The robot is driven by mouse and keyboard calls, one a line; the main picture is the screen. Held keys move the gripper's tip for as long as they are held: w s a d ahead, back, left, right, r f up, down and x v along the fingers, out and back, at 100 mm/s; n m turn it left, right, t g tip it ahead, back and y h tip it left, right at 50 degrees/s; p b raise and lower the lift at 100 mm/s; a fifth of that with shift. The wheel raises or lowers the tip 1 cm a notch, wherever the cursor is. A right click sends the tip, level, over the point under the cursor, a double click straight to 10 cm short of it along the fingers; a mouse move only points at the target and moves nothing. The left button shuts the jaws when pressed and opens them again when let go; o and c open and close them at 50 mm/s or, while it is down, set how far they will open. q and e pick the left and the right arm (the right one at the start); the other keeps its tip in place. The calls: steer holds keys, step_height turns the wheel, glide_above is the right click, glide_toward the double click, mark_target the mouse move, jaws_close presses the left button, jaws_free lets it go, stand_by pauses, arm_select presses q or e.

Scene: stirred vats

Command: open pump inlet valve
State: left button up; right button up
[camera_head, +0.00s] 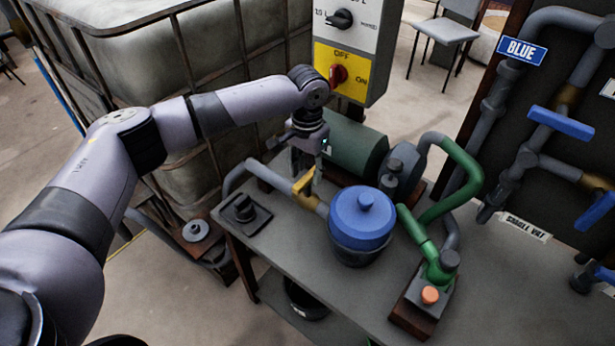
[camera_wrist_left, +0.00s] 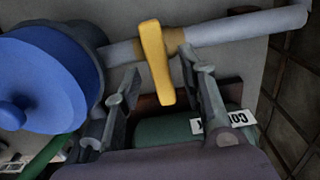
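The valve's yellow lever (camera_head: 303,183) sits on the grey pipe left of the blue-lidded pot (camera_head: 362,220). In the left wrist view the yellow lever (camera_wrist_left: 156,62) lies across the grey pipe (camera_wrist_left: 225,30), about square to it. My left gripper (camera_head: 308,168) points down at the lever from above. In the left wrist view my left gripper (camera_wrist_left: 160,70) is open, its fingers on either side of the lever with a gap at each side. The head view partly hides the lever behind the fingers. My right gripper is in neither view.
A green motor (camera_head: 352,145) stands behind the pipe on the grey bench (camera_head: 310,240). Green hose (camera_head: 465,190) and a box with an orange button (camera_head: 430,295) are at the right. A control panel with a red switch (camera_head: 338,75) hangs close behind my left wrist.

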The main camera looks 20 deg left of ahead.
mark_target(307, 176)
arm_select(q)
steer(key=shift+f, duration=1.6)
steer(key=shift+c, duration=0.2)
jaws_close()
